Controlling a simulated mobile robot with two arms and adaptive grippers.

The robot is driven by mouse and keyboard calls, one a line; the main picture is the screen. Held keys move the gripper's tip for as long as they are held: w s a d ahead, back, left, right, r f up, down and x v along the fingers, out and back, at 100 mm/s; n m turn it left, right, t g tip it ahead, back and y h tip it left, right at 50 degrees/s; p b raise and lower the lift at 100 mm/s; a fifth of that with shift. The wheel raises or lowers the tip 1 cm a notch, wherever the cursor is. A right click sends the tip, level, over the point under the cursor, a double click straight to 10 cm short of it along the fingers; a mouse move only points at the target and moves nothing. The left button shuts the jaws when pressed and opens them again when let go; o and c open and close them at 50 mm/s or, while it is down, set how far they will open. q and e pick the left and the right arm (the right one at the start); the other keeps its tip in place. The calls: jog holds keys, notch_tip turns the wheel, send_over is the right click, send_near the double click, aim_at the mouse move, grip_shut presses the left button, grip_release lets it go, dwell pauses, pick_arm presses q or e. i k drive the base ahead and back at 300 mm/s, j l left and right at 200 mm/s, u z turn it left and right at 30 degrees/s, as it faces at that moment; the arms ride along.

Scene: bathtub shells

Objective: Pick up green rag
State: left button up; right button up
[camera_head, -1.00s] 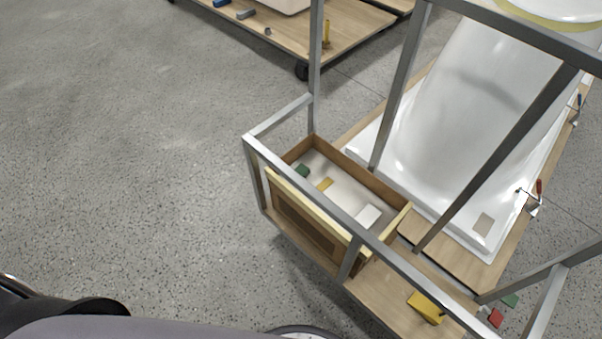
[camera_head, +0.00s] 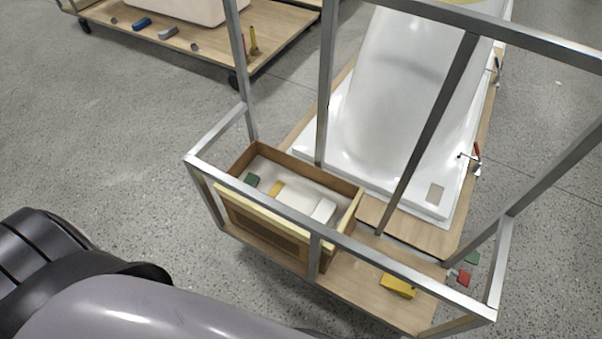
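A small dark green piece (camera_head: 252,180) lies at the left end inside the open wooden box (camera_head: 349,214). A second green piece (camera_head: 472,258) shows at the lower right, close to a red piece (camera_head: 463,278), near the metal frame's corner post. Both look small, and I cannot tell which of them is a rag. Neither of my grippers is in view; only parts of my own body fill the lower left, well apart from both green pieces.
The box stands on a wooden trolley (camera_head: 360,290) behind grey metal frame bars (camera_head: 285,205). A yellow block (camera_head: 397,285) lies on the trolley's front board. A white bathtub shell (camera_head: 390,110) lies behind. Another trolley (camera_head: 262,48) is at the back left. The floor at left is clear.

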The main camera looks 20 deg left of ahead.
aim_at(252, 179)
jog(key=j+z, duration=0.35)
jog(key=k+j+z, duration=0.1)
jog(key=j+z, duration=0.25)
jog(key=j, duration=0.2)
jog(key=k+j+z, duration=0.15)
jog(key=j+z, duration=0.2)
jog(key=k+j+z, duration=0.15)
jog(key=j+z, duration=0.2)
jog(key=k+j+z, duration=0.35)
jog(key=i+j, duration=0.1)
